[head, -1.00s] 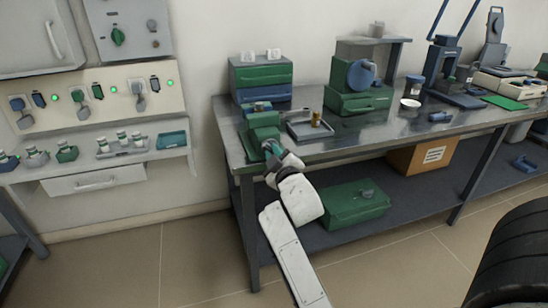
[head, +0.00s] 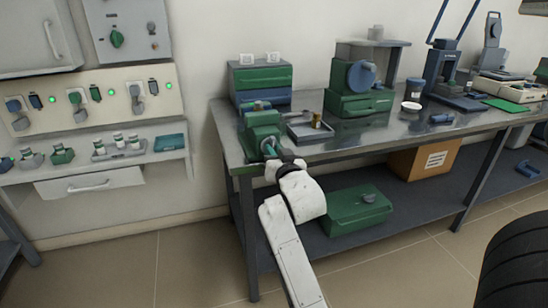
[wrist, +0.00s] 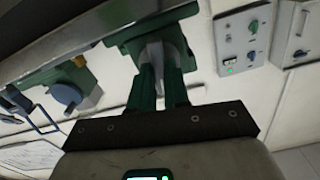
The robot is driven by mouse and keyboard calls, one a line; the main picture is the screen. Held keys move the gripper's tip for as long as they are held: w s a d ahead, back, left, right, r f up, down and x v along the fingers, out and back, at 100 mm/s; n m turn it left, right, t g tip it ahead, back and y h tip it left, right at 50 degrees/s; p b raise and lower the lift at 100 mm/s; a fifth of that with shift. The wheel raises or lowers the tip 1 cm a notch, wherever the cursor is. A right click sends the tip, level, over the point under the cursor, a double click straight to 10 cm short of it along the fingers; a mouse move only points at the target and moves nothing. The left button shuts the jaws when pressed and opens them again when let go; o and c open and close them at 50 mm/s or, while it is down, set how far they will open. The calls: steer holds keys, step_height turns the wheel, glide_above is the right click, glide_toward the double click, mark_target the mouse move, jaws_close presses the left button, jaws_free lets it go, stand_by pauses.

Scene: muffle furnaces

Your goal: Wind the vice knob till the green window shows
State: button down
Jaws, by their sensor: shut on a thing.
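The green vice (head: 262,122) stands at the left front corner of the metal bench. My gripper (head: 269,150) is at its front end, just over the bench's front edge. In the wrist view my gripper (wrist: 160,88) has its two green fingers on either side of a grey piece at the vice's end, which I take to be the knob (wrist: 155,54). The fingers are shut on it. The vice's green body (wrist: 132,30) shows beyond the fingertips. I cannot make out a window on the vice; the fingers and wrist hide much of the knob.
A grey tray (head: 310,131) with a small brass piece lies right of the vice. Green and blue drawer boxes (head: 262,77) stand behind it. A green machine with a blue disc (head: 362,77) is farther right. A green case (head: 352,208) sits on the lower shelf.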

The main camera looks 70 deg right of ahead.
steer(key=m+b, duration=0.1)
steer(key=m, duration=0.3)
steer(key=m+b, duration=0.1)
steer(key=m, duration=0.1)
steer(key=shift+f+b, duration=0.25)
steer(key=shift+b, duration=0.1)
steer(key=shift+m, duration=0.4)
steer(key=c, duration=1.1)
jaws_free()
steer(key=shift+r, duration=0.15)
steer(key=v, duration=1.1)
